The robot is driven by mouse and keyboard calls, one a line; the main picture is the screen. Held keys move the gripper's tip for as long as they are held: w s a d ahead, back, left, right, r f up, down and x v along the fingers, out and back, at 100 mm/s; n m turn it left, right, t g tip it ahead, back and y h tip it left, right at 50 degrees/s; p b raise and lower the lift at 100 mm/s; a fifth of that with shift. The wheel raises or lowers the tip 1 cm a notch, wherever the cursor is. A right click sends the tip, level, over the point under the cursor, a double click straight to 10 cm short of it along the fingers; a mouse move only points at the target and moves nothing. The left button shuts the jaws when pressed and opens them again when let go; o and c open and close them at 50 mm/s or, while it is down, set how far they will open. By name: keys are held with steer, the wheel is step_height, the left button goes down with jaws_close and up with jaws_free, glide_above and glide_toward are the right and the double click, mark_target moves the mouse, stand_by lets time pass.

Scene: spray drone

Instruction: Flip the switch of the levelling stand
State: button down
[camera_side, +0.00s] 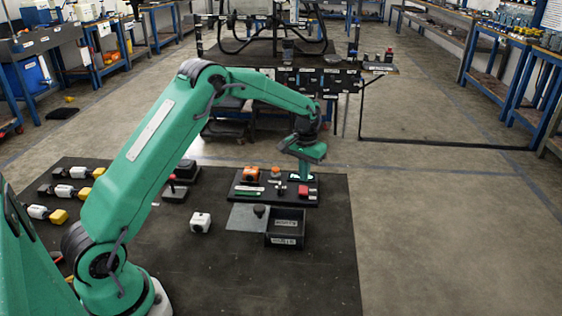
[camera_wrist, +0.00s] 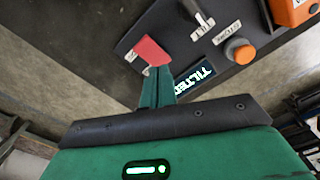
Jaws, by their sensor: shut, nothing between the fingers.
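The levelling stand is a dark panel (camera_side: 250,199) on the mat, also in the wrist view (camera_wrist: 135,27). It carries a red block-shaped part (camera_side: 303,191), seen close up in the wrist view (camera_wrist: 150,50), with a small metal piece at its lower edge. A metal lever (camera_wrist: 201,20) sits on a plate beside a small label. A lit display (camera_wrist: 195,78) appears to read "TILTED", its end hidden by my gripper. My gripper (camera_side: 303,176) is shut and empty over the panel's right part. In the wrist view its fingertips (camera_wrist: 157,70) lie close to the red part; contact is unclear.
An orange round button (camera_wrist: 240,50) and an orange box (camera_side: 250,173) are also on the panel. A black open bin (camera_side: 285,241) stands in front, with a white block (camera_side: 200,222) to its left. The mat's right front is clear.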

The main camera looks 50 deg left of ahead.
mark_target(303, 187)
step_height(303, 187, up, 5)
steer(key=shift+f, duration=0.2)
stand_by(0.5)
steer(key=shift+r, duration=0.1)
steer(key=s+d+r+m+t, duration=0.1)
steer(key=s+d+r+t, duration=0.35)
steer(key=s+r, duration=1)
steer(key=s+d+m, duration=0.1)
steer(key=s+d, duration=0.1)
steer(key=s, duration=0.7)
steer(key=s+d+m+t, duration=0.1)
steer(key=s+d, duration=0.1)
steer(key=s, duration=0.8)
steer(key=shift+s+d, duration=0.25)
